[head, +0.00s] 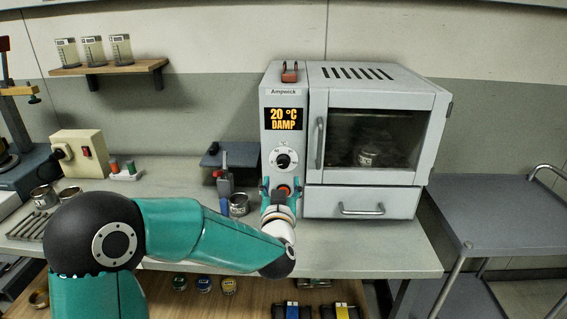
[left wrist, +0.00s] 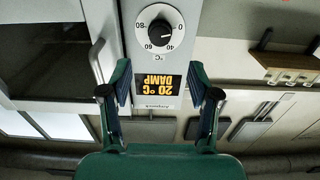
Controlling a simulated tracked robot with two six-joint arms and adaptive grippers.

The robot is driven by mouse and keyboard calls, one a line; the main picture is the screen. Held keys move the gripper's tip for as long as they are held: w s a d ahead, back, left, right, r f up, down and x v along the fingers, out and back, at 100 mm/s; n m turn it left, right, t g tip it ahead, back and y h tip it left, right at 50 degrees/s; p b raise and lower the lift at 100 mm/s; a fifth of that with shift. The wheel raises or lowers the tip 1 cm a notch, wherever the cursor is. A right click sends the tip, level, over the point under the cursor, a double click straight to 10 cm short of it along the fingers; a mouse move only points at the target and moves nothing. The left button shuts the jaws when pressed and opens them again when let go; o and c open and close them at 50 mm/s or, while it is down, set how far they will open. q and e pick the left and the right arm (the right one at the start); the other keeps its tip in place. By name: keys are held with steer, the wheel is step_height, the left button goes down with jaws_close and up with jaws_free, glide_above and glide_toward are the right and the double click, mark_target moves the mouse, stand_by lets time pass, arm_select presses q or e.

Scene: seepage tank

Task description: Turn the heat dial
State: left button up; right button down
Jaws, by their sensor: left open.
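The heat dial (head: 283,160) is a black knob on a white round scale, on the oven's narrow front panel. It also shows upside down at the top of the left wrist view (left wrist: 160,31), with numbers around it. The display (head: 284,119) above it reads 20 °C DAMP. My left gripper (head: 281,188) is open in front of the panel, just below the dial in the head view. In the left wrist view its two fingers (left wrist: 162,88) stand apart, with nothing between them. I cannot tell its distance from the panel. My right gripper is not in view.
The grey oven (head: 378,87) has a closed window door (head: 376,138), with a tin inside, and a drawer (head: 360,201) below. A metal tin (head: 239,205) and a small upright tool stand left of the panel. The bench right of my arm is clear. A grey trolley (head: 500,205) stands at right.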

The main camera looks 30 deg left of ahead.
mark_target(284, 164)
arm_select(q)
steer(key=p+x, duration=0.2)
steer(key=x, duration=0.8)
steer(key=c, duration=1.1)
steer(key=shift+d, duration=0.1)
steer(key=shift+c, duration=0.3)
